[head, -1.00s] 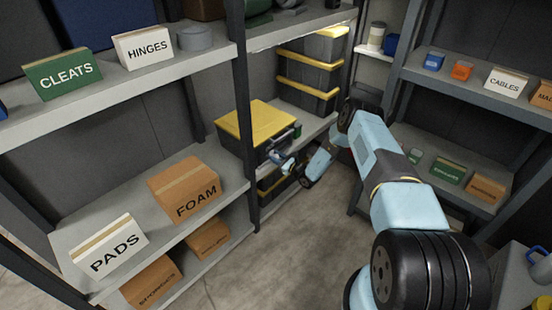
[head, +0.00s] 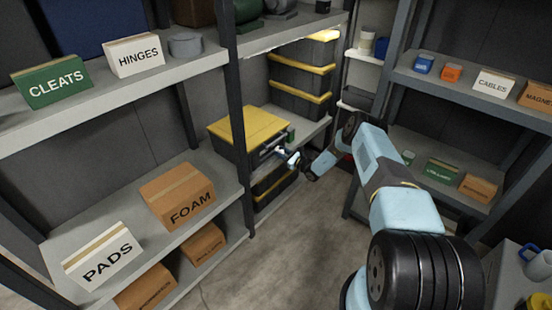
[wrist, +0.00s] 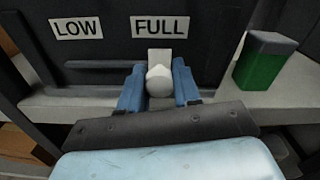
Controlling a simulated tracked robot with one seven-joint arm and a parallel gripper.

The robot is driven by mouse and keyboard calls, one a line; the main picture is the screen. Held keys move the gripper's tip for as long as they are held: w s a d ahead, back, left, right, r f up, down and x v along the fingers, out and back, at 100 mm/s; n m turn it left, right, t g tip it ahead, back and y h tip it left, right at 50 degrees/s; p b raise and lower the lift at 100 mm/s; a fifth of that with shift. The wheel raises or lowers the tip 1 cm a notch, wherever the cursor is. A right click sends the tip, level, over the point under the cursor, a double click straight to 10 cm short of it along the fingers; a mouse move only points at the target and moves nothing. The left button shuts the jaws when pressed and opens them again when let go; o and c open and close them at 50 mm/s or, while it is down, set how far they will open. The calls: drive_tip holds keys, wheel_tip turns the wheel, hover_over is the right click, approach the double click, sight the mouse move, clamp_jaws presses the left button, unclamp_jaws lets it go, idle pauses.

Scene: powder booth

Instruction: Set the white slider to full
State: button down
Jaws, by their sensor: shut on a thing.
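The white slider (wrist: 159,80) stands out from a dark panel (wrist: 105,55) in the wrist view. It sits at the right end of a horizontal slot, right below the FULL label (wrist: 159,27). The LOW label (wrist: 76,28) is to the left, above the slot's other end. My gripper (wrist: 158,88) has its blue fingers on both sides of the slider and is shut on it. In the head view my gripper (head: 293,159) is at the front of a dark box with a yellow lid (head: 250,126); the slider is too small there to tell clearly.
A green block (wrist: 265,60) stands on the shelf just right of the panel. Open floor (head: 300,230) lies below my arm.

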drive_tip(key=shift+w+d, duration=0.15)
drive_tip(key=shift+d, duration=0.05)
drive_tip(key=c, duration=0.8)
unclamp_jaws()
drive_tip(key=v, duration=1.4)
drive_tip(key=shift+a, duration=0.1)
